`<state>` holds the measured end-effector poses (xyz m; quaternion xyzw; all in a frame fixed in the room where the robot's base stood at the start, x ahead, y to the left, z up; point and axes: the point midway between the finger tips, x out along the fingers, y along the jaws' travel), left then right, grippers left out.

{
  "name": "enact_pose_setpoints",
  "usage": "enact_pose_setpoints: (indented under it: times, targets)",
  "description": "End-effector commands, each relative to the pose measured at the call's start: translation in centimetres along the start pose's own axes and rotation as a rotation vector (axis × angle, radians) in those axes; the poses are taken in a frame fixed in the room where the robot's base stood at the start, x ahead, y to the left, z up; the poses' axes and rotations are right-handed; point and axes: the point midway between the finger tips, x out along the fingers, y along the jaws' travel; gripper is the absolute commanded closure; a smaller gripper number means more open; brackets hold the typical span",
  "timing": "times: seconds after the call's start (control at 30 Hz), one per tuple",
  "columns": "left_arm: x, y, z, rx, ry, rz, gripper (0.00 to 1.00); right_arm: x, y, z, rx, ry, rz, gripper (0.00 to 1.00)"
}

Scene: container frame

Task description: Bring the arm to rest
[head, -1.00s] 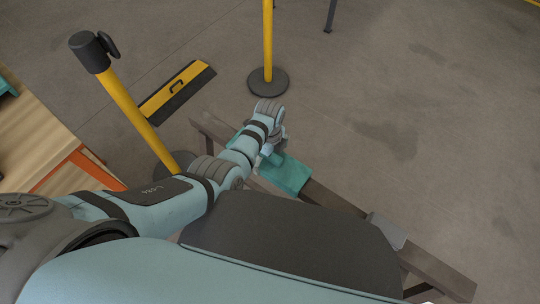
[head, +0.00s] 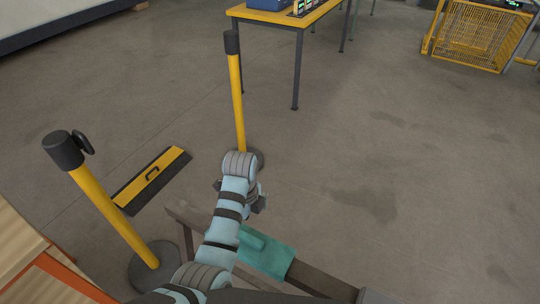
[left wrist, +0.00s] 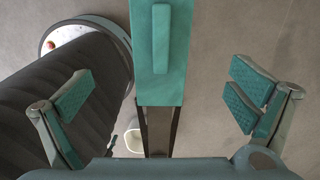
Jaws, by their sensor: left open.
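My left arm comes up from the bottom of the head view, and its left gripper (head: 258,199) is mostly hidden behind the wrist. In the left wrist view the left gripper (left wrist: 160,98) is open, its two teal-padded fingers wide apart with nothing gripped. A teal block (head: 266,252) with a raised rib sits on a dark brown rail (head: 322,281). The teal block (left wrist: 160,60) also shows in the left wrist view, between the fingers and apart from both. My right gripper is not in view.
Yellow posts stand at left (head: 100,205) and beyond my wrist (head: 237,95). A yellow-black floor piece (head: 150,180) lies between them. A wooden-topped bench (head: 15,245) is at lower left, a yellow table (head: 285,16) at the back.

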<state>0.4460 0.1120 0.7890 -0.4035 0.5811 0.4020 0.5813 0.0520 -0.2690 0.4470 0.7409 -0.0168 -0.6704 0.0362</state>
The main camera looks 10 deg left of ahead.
Motion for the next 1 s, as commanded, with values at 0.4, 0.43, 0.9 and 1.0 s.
enact_pose_setpoints:
  times: [0.4, 0.43, 0.9, 1.0]
  targets:
    - [6.4, 16.6, 5.1, -1.165, -0.025, -0.198, 0.0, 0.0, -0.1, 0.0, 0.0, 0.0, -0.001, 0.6]
    - [6.3, 17.8, 5.2, -1.235, -0.022, -0.214, 0.0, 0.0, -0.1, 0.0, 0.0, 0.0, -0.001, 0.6]
    - [5.3, 26.5, 4.6, -1.838, 0.11, -0.342, 0.0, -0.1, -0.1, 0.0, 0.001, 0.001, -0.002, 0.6]
    - [8.5, 26.4, 5.0, -1.845, 0.097, -0.325, 0.0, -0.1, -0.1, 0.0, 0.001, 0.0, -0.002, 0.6]
